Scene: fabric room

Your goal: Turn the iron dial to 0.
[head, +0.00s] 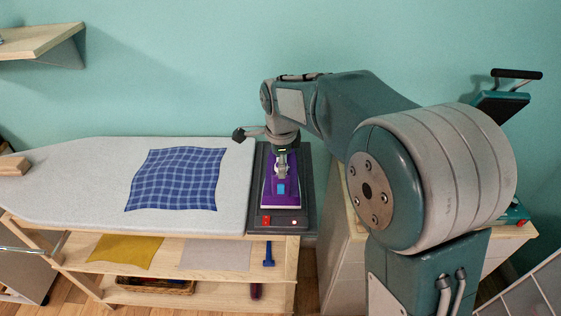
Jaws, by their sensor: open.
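The iron (284,196) is purple with a blue part on top, and it rests on a dark stand (260,200) at the right end of the ironing board. My gripper (281,170) is over the far part of the iron, pointing down, and is open. Its fingers are small in this view, and I cannot tell whether they touch the iron. The dial cannot be made out clearly, nor can its setting be read. A red switch (266,220) and a small light (295,222) are on the stand's front edge.
A blue checked cloth (176,179) lies on the pale ironing board (80,180). Shelves below hold a yellow cloth (125,251), a grey cloth (216,254) and a basket (155,285). A wooden cabinet (340,250) stands right of the stand, partly behind my arm. A wall shelf (40,41) is upper left.

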